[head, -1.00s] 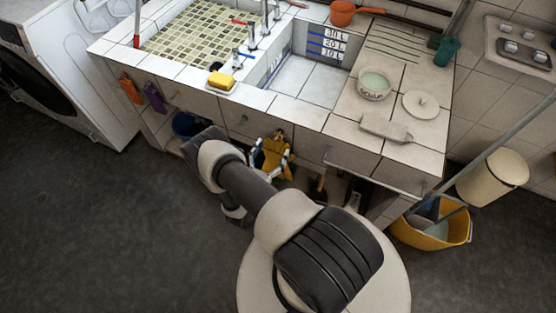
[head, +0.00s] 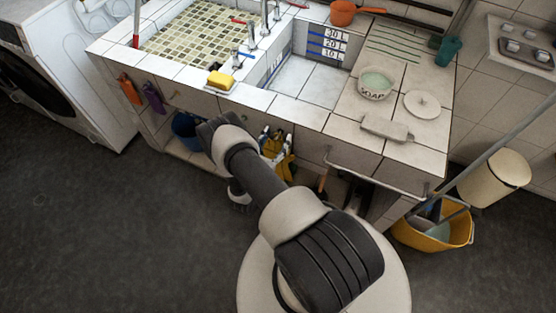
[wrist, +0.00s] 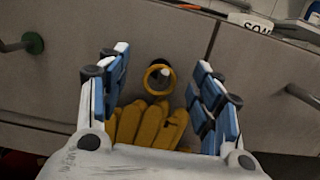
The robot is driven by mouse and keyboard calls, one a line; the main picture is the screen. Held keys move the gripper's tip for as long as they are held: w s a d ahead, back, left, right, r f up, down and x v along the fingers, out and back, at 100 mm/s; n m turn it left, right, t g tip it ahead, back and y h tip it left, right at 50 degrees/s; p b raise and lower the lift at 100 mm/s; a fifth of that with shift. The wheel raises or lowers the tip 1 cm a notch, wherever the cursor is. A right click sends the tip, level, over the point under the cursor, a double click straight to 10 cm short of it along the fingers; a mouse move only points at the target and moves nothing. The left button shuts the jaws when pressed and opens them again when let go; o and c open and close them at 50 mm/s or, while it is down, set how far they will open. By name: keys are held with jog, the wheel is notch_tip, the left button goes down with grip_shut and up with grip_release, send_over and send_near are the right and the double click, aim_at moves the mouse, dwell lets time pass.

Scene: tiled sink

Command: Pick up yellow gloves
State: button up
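The yellow gloves (head: 286,165) hang against the front of the sink cabinet, partly hidden by my arm in the head view. In the wrist view the gloves (wrist: 150,125) show several fingers, and a yellow ring (wrist: 158,78) sits above them at a dark round knob or hook. My gripper (wrist: 160,62) is open, with blue-padded fingers apart on the left and right of the ring and gloves. In the head view my gripper (head: 272,143) is at the gloves, small and partly hidden. I cannot tell whether the fingers touch them.
A green knob (wrist: 33,43) is left of the gloves and a grey handle (wrist: 302,96) right. The counter holds a yellow sponge (head: 221,80) and soap bowl (head: 375,86). A blue bucket (head: 187,130) sits below; a yellow bucket (head: 435,232) stands right. The floor at left is clear.

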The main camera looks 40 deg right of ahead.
jog(key=c, duration=0.9)
jog(key=shift+o, duration=0.2)
jog(key=shift+r, duration=0.1)
